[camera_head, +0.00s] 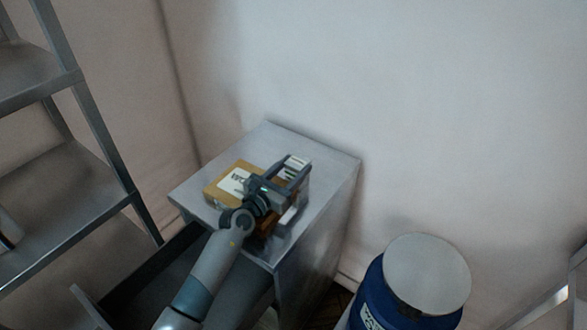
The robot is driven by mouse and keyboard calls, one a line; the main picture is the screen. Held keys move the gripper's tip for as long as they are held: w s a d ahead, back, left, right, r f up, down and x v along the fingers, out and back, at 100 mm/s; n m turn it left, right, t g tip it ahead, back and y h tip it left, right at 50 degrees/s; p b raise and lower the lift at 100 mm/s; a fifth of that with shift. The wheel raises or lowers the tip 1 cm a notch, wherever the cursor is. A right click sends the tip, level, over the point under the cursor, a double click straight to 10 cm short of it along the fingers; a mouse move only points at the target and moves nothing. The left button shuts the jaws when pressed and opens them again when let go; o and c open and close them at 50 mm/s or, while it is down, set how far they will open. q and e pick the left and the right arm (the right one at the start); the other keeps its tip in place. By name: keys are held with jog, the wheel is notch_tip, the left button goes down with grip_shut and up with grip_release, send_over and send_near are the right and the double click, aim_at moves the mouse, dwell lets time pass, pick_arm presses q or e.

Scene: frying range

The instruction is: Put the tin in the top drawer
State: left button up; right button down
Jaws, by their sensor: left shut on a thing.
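A grey metal cabinet (330,175) stands in the middle, and its top drawer (140,275) is pulled open toward the lower left. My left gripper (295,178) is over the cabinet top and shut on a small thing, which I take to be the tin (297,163). A pale, striped part of it shows between the fingers; the rest is hidden by the gripper. Whether it touches the cabinet top is unclear. My left arm crosses in front of the open drawer and hides part of its inside. My right gripper is not in view.
A yellow-brown box (218,191) with a white label lies on the cabinet top, beside the gripper. A metal shelf rack (70,190) stands at the left. A blue drum (370,300) with a pale lid (427,272) stands at the lower right. Walls close off the back.

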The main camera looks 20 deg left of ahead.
pick_arm(q)
jog(key=shift+f, duration=0.15)
jog(key=o, duration=1.2)
jog(key=shift+s+a+p, duration=0.2)
jog(key=shift+s+p, duration=0.15)
jog(key=shift+s, duration=0.15)
jog(key=p+v, duration=0.2)
jog(key=v, duration=0.8)
jog(key=shift+s+a, duration=0.15)
jog(key=shift+s, duration=0.3)
